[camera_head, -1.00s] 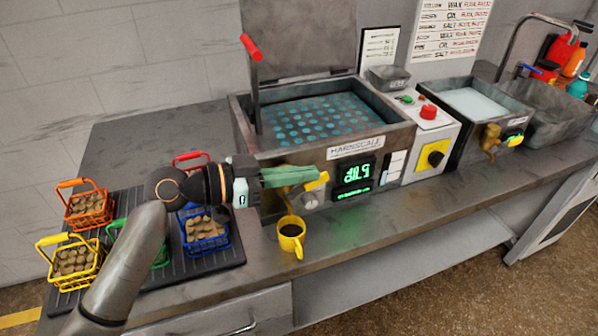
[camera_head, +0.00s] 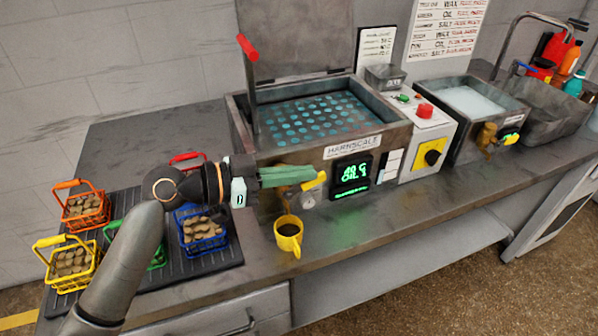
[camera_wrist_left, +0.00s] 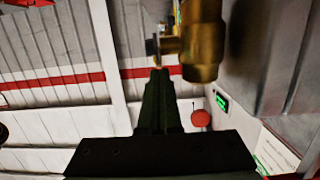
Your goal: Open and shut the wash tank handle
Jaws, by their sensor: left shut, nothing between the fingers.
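In the left wrist view, the shut fingertips (camera_wrist_left: 158,76) are just below and left of the brass valve body (camera_wrist_left: 202,40). A second tank (camera_head: 470,100) at right has a brass valve with a yellow handle (camera_head: 510,139). My right gripper is not in view.
A yellow mug (camera_head: 289,236) stands close below the left gripper. Several coloured baskets with brown pieces, such as the blue one (camera_head: 203,243), stand on a black mat at left. A control box (camera_head: 425,140) stands between the tanks. The bench front (camera_head: 370,228) is mostly clear.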

